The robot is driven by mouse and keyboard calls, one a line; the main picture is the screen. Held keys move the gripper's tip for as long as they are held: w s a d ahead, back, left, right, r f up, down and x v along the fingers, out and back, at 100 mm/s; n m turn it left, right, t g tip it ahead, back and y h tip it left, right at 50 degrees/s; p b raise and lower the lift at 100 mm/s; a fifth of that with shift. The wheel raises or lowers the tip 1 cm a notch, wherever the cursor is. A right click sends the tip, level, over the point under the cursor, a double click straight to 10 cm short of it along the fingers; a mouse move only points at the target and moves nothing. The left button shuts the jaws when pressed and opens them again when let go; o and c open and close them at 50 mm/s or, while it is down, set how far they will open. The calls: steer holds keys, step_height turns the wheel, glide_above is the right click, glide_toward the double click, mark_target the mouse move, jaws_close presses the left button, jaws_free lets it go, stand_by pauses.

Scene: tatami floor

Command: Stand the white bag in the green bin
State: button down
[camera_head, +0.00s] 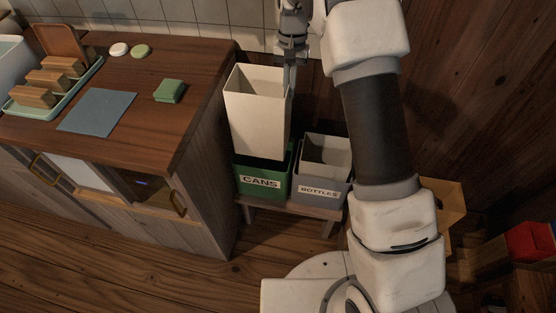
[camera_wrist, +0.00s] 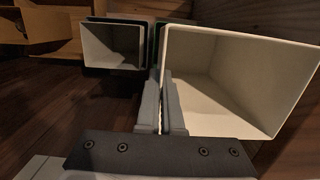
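The white bag (camera_head: 257,118) is a tall, open-topped, box-like bag, upright at the green bin (camera_head: 262,184) labelled CANS. Its lower end meets the bin's front rim and appears to sit within the bin's outline; how deep it reaches is hidden. My gripper (camera_head: 291,62) is at the bag's right top edge. In the wrist view my gripper's fingers (camera_wrist: 162,105) are close together with the bag's near wall between them, and the bag's open inside (camera_wrist: 225,80) lies to the right.
A grey bin (camera_head: 325,182) labelled BOTTLES, with a pale liner, stands just right of the green bin on a low wooden stand (camera_head: 290,207). A wooden counter (camera_head: 185,100) is close on the left. A tiled and wooden wall is behind.

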step_height(320, 180, down, 25)
steer(key=b, duration=0.6)
steer(key=shift+r+b, duration=0.1)
steer(key=shift+b, duration=0.2)
steer(key=c, duration=1.1)
jaws_free()
